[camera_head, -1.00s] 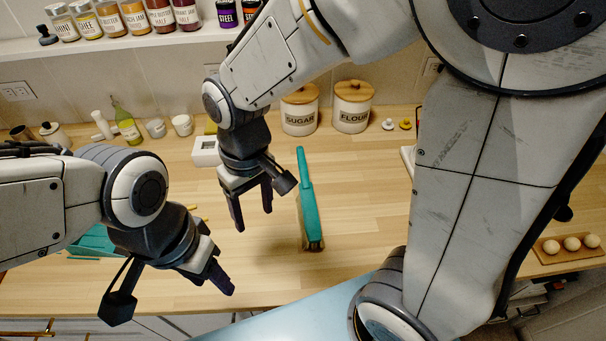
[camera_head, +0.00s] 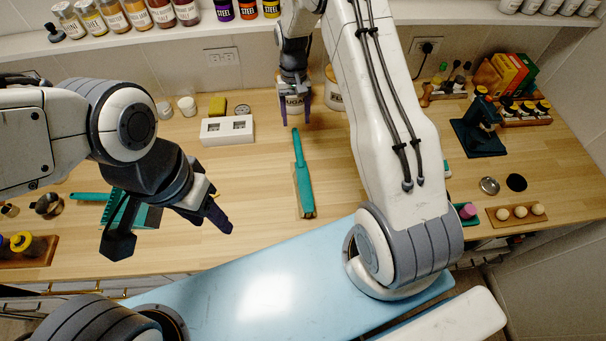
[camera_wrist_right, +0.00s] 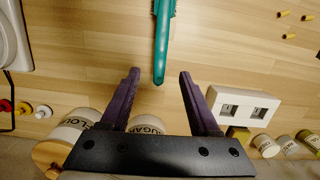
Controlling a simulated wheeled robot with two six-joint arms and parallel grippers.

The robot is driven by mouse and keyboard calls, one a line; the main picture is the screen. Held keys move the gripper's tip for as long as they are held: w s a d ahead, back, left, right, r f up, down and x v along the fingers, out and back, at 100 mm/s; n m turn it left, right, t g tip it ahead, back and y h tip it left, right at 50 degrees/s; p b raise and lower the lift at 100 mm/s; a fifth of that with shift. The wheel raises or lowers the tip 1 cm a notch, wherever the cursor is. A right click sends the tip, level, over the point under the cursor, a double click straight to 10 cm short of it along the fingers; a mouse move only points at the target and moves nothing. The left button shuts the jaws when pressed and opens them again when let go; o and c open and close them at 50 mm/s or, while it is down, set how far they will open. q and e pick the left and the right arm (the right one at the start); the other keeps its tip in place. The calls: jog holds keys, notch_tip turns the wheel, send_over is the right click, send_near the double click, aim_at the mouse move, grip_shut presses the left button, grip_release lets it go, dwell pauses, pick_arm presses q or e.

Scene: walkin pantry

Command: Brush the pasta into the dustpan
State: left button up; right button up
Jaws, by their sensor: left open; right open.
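The teal brush (camera_head: 304,178) lies on the wooden counter, handle toward the wall; its handle also shows in the right wrist view (camera_wrist_right: 163,45). My right gripper (camera_head: 295,112) is open and empty behind the handle's end. In the wrist view the handle's tip shows between the open fingertips (camera_wrist_right: 158,76), with no grip on it. The teal dustpan (camera_head: 148,216) lies at the left, partly hidden by my left gripper (camera_head: 217,212), which is open and empty. Several yellow pasta pieces (camera_wrist_right: 291,36) lie on the counter in the wrist view; in the head view my left gripper mostly hides that area.
A white block with two openings (camera_head: 227,130) stands left of the brush. Sugar (camera_head: 294,104) and flour (camera_head: 334,95) canisters stand close to my right gripper. An egg tray (camera_head: 517,214) is at the right. The counter around the brush is clear.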

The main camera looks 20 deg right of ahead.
aim_at(297, 140)
jog(key=shift+f, duration=0.15)
jog(key=f+b, duration=0.2)
jog(key=f, duration=0.1)
jog(key=s+f+b, duration=0.1)
jog(key=f+b, duration=0.3)
jog(key=f, duration=0.1)
jog(key=shift+s+a+f, duration=0.15)
jog(key=shift+a+f, duration=0.05)
jog(key=shift+f, duration=0.1)
grip_shut()
dwell(1.3)
